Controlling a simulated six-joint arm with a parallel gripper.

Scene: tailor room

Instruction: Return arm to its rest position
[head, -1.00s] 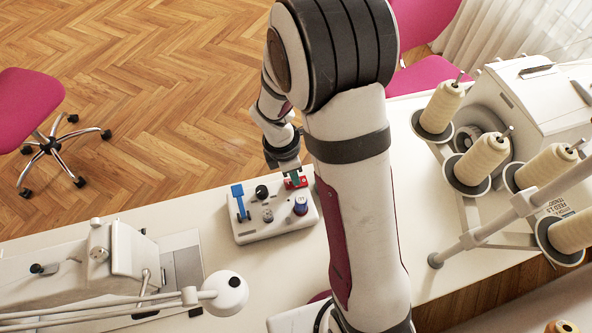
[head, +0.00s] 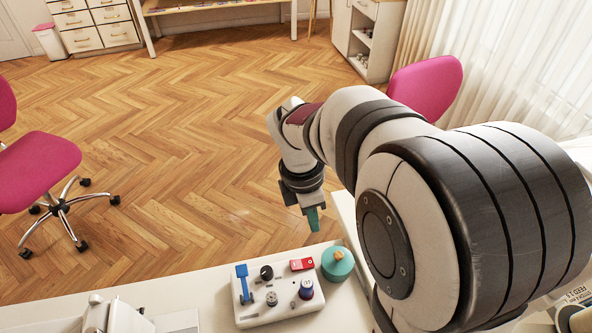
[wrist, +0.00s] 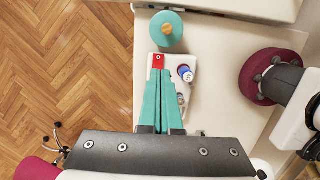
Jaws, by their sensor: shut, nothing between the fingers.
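My gripper (head: 313,219) hangs in the air beyond and above the table edge in the head view. Its teal fingers (wrist: 161,72) are shut with nothing between them. In the wrist view the fingers overlap part of the white control box. The control box (head: 283,312) sits on the white table. It carries a blue lever (head: 243,284), a black knob (head: 266,272), a red switch (head: 302,264) and a dark blue knob (head: 306,289). My arm fills the right of the head view and hides the table behind it.
A teal round container (head: 337,265) with an orange knob stands right of the box. White machine parts (head: 112,314) are at the lower left. Pink chairs stand at the left (head: 40,170) and behind my arm (head: 428,85). The wooden floor (head: 190,130) is open.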

